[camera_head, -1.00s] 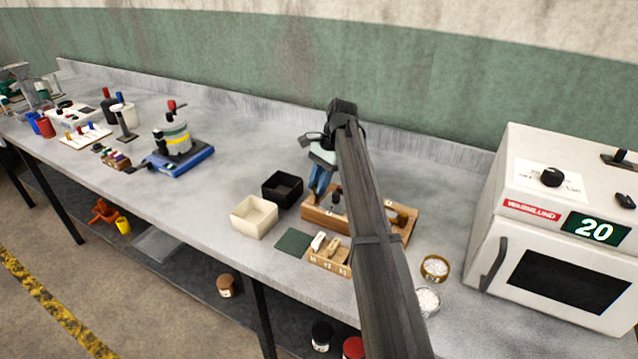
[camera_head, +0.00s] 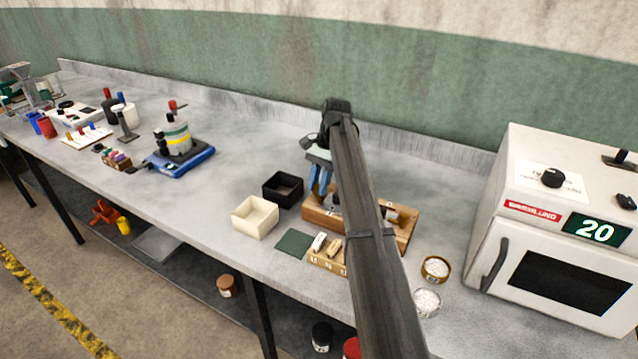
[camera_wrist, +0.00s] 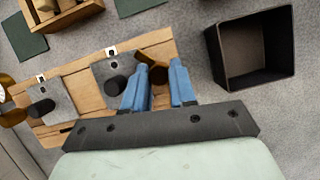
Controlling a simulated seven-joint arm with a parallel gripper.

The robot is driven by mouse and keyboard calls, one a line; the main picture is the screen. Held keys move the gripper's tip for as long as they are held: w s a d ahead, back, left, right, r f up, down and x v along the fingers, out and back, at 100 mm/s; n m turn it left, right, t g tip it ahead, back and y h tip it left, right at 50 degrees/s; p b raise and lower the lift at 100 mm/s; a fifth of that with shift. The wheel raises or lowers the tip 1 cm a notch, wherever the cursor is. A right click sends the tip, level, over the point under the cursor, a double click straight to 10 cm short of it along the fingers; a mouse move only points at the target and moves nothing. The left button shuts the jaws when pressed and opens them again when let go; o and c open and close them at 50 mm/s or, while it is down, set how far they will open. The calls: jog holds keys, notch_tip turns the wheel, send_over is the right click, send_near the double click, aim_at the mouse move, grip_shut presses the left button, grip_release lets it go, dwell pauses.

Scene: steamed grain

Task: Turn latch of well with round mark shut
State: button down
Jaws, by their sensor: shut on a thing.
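A wooden block (camera_head: 405,238) stands on the bench, largely behind my arm. In the wrist view the block (camera_wrist: 80,62) carries two grey plates, one near my fingers (camera_wrist: 103,68) and one farther left (camera_wrist: 58,96). Each has a black knob and a small white tag with a dark mark; the marks are too small to read. My gripper (camera_wrist: 158,88), with blue fingers, is at the block's right end, beside the nearer plate. It is shut on a brownish piece, probably a latch (camera_wrist: 157,74), mostly hidden by the fingers. The gripper (camera_head: 319,182) also shows in the head view.
A black box (camera_head: 283,188) and a cream box (camera_head: 255,217) stand left of the block. A green mat (camera_head: 295,242) and a small wooden rack (camera_head: 322,258) lie in front. Two round dishes (camera_head: 435,268) sit right, before a white oven (camera_head: 560,235).

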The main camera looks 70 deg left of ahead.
jog(key=c, duration=0.9)
grip_release()
jog(key=m, duration=0.2)
jog(key=m+y, duration=0.1)
jog(key=shift+d+m+g, duration=0.2)
jog(key=shift+m+g, duration=0.2)
jog(key=m+y, duration=0.1)
jog(key=m, duration=0.2)
jog(key=shift+d+m+y, duration=0.1)
jog(key=shift+m+y, duration=0.2)
jog(key=shift+y, duration=0.1)
jog(key=w+v, duration=0.1)
jog(key=v, duration=1.3)
jog(key=shift+w+d+r+m+t+y, duration=0.1)
jog(key=shift+w+r+m+t+y, duration=0.55)
jog(key=shift+w, duration=3.2)
jog(key=shift+w+d+r+m+g+y, duration=0.1)
jog(key=shift+w+r+y, duration=1.05)
jog(key=shift+w, duration=2.65)
jog(key=shift+w+d+r+m+t+y, duration=0.1)
jog(key=shift+w+r+m+t+y, duration=0.5)
jog(key=shift+w, duration=3.25)
jog(key=shift+r+n+g+y, duration=0.2)
jog(key=shift+n+g+y, duration=0.05)
jog(key=shift+y, duration=0.05)
